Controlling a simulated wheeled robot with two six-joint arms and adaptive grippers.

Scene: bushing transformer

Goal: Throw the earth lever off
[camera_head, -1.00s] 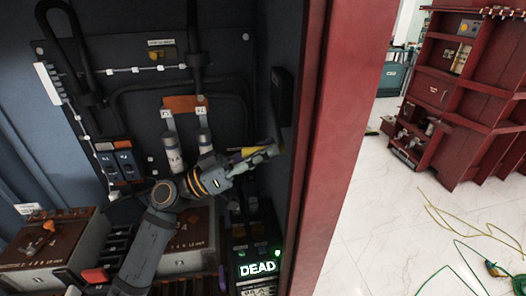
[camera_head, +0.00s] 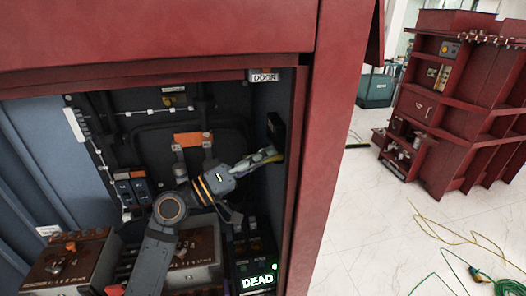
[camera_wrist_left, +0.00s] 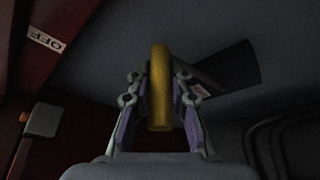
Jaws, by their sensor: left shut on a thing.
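The earth lever's yellow handle (camera_wrist_left: 159,88) stands between the two fingers of my left gripper (camera_wrist_left: 160,95) in the left wrist view. The fingers are closed on its sides. In the head view my left gripper (camera_head: 268,156) is at the cabinet's right inner wall, just below a dark box (camera_head: 275,128). The lever is mostly hidden by the fingers there. My right gripper is not in view.
The red cabinet frame (camera_head: 310,190) borders the opening on the right and top. Below my arm are brown-topped units (camera_head: 65,262) and a lit DEAD display (camera_head: 257,280). An orange block (camera_head: 190,139) is on the back panel. Open floor (camera_head: 370,230) lies outside.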

